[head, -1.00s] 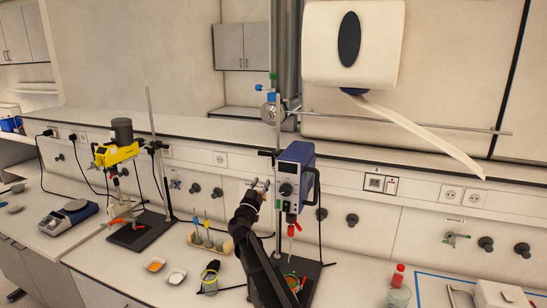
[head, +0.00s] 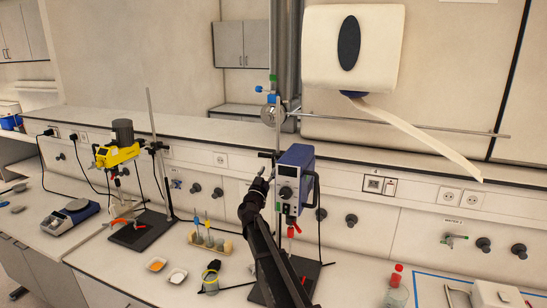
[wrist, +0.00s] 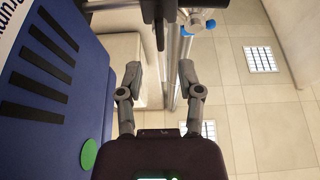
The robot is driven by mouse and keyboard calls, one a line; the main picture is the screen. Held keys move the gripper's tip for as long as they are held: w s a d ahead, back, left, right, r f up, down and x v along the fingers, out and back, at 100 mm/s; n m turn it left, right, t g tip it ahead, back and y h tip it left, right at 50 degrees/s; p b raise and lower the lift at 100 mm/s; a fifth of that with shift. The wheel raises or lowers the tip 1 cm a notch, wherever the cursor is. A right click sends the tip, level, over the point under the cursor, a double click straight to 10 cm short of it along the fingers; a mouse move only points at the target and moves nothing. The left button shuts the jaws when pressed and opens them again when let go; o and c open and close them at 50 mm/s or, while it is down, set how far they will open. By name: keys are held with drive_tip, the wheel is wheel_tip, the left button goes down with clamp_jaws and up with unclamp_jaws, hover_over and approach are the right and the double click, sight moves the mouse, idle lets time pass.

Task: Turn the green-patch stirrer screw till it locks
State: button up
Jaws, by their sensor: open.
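The blue stirrer (head: 296,158) hangs on a stand at the right of the bench. In the wrist view its blue housing (wrist: 45,120) fills the left side, with a round green patch (wrist: 89,155) low on it. A dark screw-like part (head: 265,154) sticks out left of the stand rod. A dark bar and stem (wrist: 160,15) at the wrist view's top seem to be this part. My gripper (head: 265,172) is just below it in the head view. In the wrist view my gripper (wrist: 160,75) is open and empty, its fingers apart, with the dark stem beyond the gap.
A yellow stirrer (head: 117,153) stands on another stand at the left. A rack with tubes (head: 210,240), small dishes (head: 177,275) and a ringed vessel (head: 211,277) are left of my arm. A red-capped bottle (head: 397,276) is at the right. The stand rod (wrist: 178,55) runs close beyond my fingers.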

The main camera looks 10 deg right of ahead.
sight(273, 161)
drive_tip(key=shift+p+x, duration=1.1)
drive_tip(key=shift+x, duration=2.35)
drive_tip(key=shift+a, duration=0.1)
clamp_jaws()
